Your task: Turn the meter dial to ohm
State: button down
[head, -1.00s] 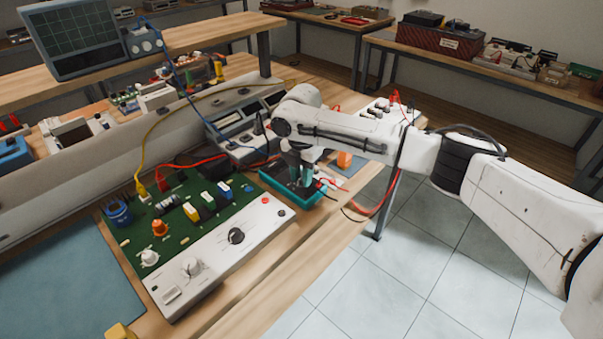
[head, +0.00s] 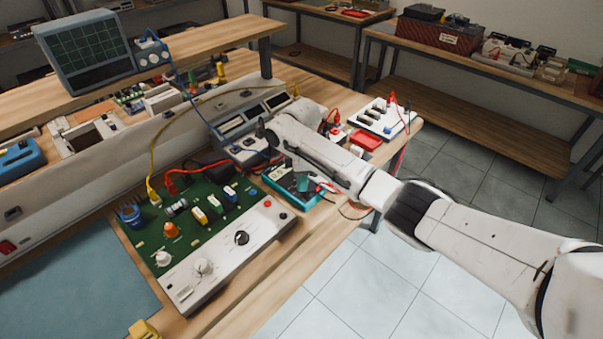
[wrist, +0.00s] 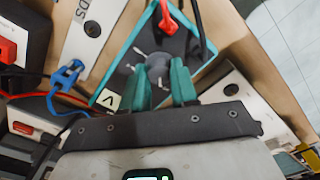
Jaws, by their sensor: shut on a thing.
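The meter (head: 310,201) is a teal-edged case with a dark face, lying on the bench right of the green circuit board. My gripper (wrist: 161,84) is over it, with its teal fingers either side of the grey round dial (wrist: 157,64) and shut on it. Pale marks show on the dark face around the dial. A white label (wrist: 108,99) with a V-like mark is beside the left finger; I see no readable ohm mark. A red plug (wrist: 168,18) and a black lead are at the meter's far end. My arm hides part of the meter in the head view.
The green circuit board (head: 199,190) with a white control panel (head: 200,285) is left of the meter. Grey bench instruments (head: 245,150) stand behind. A red case (head: 366,140) and white terminal box (head: 385,115) are at the right. Loose leads cross near the meter.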

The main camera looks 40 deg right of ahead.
jog(key=m+p, duration=0.3)
jog(key=m, duration=0.3)
jog(key=shift+r, duration=0.15)
jog(key=m+p, duration=0.1)
jog(key=m, duration=0.5)
jog(key=shift+w+m, duration=0.1)
jog(key=shift+m, duration=0.3)
jog(key=m, duration=0.6)
jog(key=shift+d+p, duration=0.1)
jog(key=shift+p, duration=0.3)
jog(key=m, duration=0.6)
jog(key=shift+m, duration=0.3)
jog(key=c, duration=0.9)
grip_release()
jog(key=shift+o, duration=0.2)
notch_tip(320, 180, up, 11)
jog(key=b, duration=0.1)
